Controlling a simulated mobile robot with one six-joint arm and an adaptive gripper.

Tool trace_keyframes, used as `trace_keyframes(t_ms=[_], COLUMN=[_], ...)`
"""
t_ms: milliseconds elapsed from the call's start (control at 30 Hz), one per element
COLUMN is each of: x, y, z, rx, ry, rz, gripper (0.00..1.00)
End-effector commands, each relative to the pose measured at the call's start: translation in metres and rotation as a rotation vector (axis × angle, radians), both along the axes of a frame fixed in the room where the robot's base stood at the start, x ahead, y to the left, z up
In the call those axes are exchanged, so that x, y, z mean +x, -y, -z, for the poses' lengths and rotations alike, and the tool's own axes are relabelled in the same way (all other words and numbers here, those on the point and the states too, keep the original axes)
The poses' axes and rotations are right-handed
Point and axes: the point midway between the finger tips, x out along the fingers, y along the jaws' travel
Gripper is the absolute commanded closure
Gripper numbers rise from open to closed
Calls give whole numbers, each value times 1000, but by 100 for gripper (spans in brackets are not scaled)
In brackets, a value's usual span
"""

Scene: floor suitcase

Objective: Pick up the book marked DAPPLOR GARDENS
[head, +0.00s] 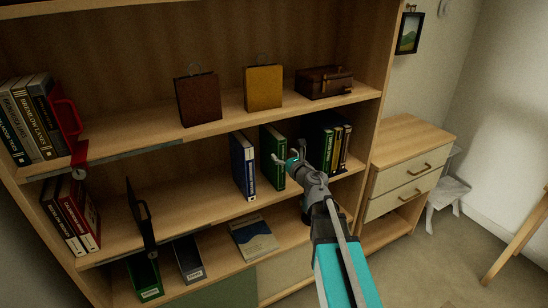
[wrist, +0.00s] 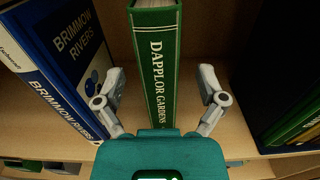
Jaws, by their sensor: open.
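The green book marked DAPPLOR GARDENS (wrist: 157,70) stands upright on the shelf, its spine facing me in the wrist view. In the head view this green book (head: 271,155) stands on the middle shelf, partly behind my arm. My gripper (wrist: 160,88) is open, with one finger on each side of the spine and a visible gap on both sides. In the head view my gripper (head: 286,161) is at the front of the book. The wrist view does not show whether the fingertips reach past the spine's front edge.
A blue BRIMMOW RIVERS book (wrist: 75,65) stands close on the left, leaning slightly in the wrist view. Dark books (wrist: 297,110) stand to the right beyond a gap. The shelf above (head: 225,122) holds a brown bag, a yellow bag and a small case.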

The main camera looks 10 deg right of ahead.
Motion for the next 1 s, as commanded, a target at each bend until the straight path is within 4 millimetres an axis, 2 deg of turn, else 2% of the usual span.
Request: trace_keyframes(t_ms=[167,600,1000], x=[5,47,49], y=[-2,-16,-17], z=[0,1,1], rx=[0,0,0], ry=[0,-1,-1], rz=[-1,-1,0], gripper=[10,10,10])
